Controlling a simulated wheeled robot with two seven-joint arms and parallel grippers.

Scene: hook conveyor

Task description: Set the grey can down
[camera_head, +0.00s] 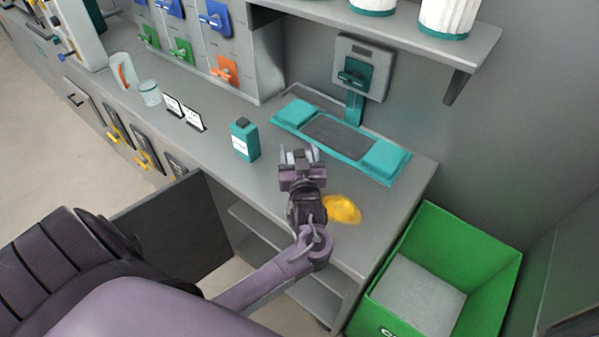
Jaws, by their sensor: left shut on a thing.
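My left gripper (300,160) is over the grey counter (265,178), between a teal bottle and a teal scale. It is shut on a small grey thing, probably the grey can, which is mostly hidden by the fingers and wrist. I cannot tell whether the held thing touches the counter. My right gripper is not in view.
The teal bottle (245,140) stands left of the gripper. The teal scale (340,137) lies behind it, with its display (361,68). A yellow patch (342,209) lies right of my wrist. A green bin (462,235) stands at right. A cabinet door (175,225) hangs open below.

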